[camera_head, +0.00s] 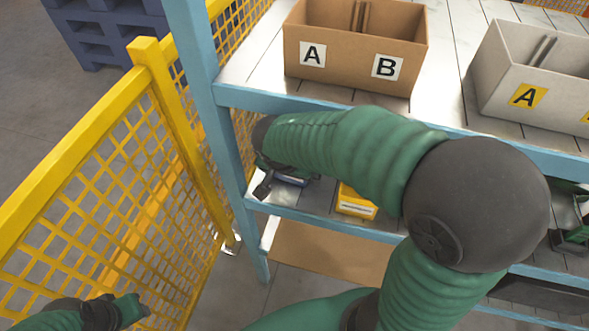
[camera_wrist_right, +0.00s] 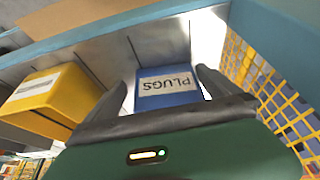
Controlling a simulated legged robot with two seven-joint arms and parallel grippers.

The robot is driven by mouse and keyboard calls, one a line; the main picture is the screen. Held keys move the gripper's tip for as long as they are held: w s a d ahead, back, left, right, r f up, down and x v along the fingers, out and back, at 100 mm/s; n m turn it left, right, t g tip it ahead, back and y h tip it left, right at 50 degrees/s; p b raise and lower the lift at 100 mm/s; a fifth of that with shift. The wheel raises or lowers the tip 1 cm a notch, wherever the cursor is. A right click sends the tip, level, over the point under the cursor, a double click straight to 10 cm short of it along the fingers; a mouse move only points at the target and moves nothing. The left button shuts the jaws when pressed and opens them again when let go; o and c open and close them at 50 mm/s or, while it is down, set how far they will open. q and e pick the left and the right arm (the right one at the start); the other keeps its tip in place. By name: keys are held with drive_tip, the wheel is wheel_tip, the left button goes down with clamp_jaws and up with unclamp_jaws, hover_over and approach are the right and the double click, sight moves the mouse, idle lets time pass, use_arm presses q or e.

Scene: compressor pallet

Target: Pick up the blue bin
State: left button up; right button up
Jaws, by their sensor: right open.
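The blue bin (camera_wrist_right: 168,100) with a white "PLUGS" label, upside down in the right wrist view, sits on the lower shelf. In the head view only a small part of the blue bin (camera_head: 292,180) shows below my right arm. My right gripper (camera_wrist_right: 162,88) is open, with one finger on each side of the bin's front. I cannot tell whether the fingers touch it. In the head view my right gripper (camera_head: 268,180) is at the shelf's left end, partly hidden by my arm. My left gripper (camera_head: 128,308) is low at the left, away from the shelf.
A yellow bin (camera_head: 355,203) stands beside the blue bin; it also shows in the wrist view (camera_wrist_right: 45,97). The blue shelf frame (camera_head: 232,150) and a yellow mesh fence (camera_head: 130,175) bound the left. A cardboard box (camera_head: 350,75) and a grey box (camera_head: 510,65) stand above.

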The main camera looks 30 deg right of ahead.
drive_tip(key=shift+d+f, duration=0.15)
drive_tip(key=shift+d, duration=0.05)
drive_tip(key=shift+a+r, duration=0.2)
drive_tip(key=shift+a, duration=0.35)
drive_tip(key=c, duration=0.4)
drive_tip(key=shift+a, duration=0.25)
drive_tip(key=c, duration=0.5)
drive_tip(key=shift+d, duration=0.35)
drive_tip(key=c, duration=0.4)
drive_tip(key=shift+d, duration=0.15)
